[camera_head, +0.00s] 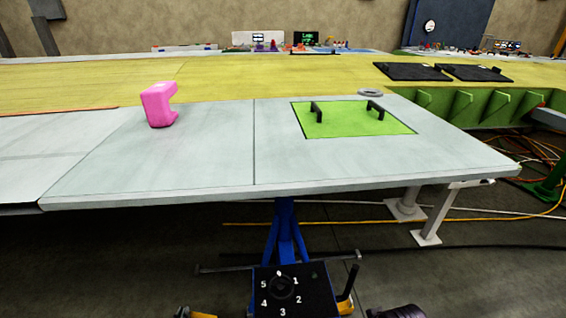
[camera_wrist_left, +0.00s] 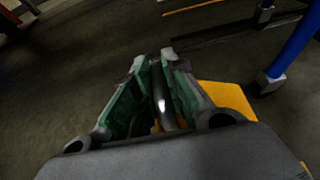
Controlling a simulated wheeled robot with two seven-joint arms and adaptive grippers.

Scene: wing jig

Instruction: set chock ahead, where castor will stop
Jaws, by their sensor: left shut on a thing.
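My left gripper (camera_wrist_left: 154,60) fills the middle of the left wrist view, above the dark floor. Its green-lined fingers are shut on a dark, shiny bar (camera_wrist_left: 162,100). A yellow block (camera_wrist_left: 228,96), which looks like the chock, shows beside and behind the right finger; whether the bar belongs to it I cannot tell. In the head view only yellow pieces (camera_head: 200,314) show at the bottom edge, and I cannot make out the gripper there. A blue leg (camera_wrist_left: 292,45) with a grey foot stands at the upper right of the wrist view; no castor is clear. My right gripper is not seen.
A black dial box (camera_head: 292,291) stands at the front, before a blue stand (camera_head: 285,230) under the grey panel (camera_head: 200,150). A pink clamp-like piece (camera_head: 159,104) and a green plate (camera_head: 350,120) with black handles lie on the panel. Cables (camera_head: 480,219) cross the floor.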

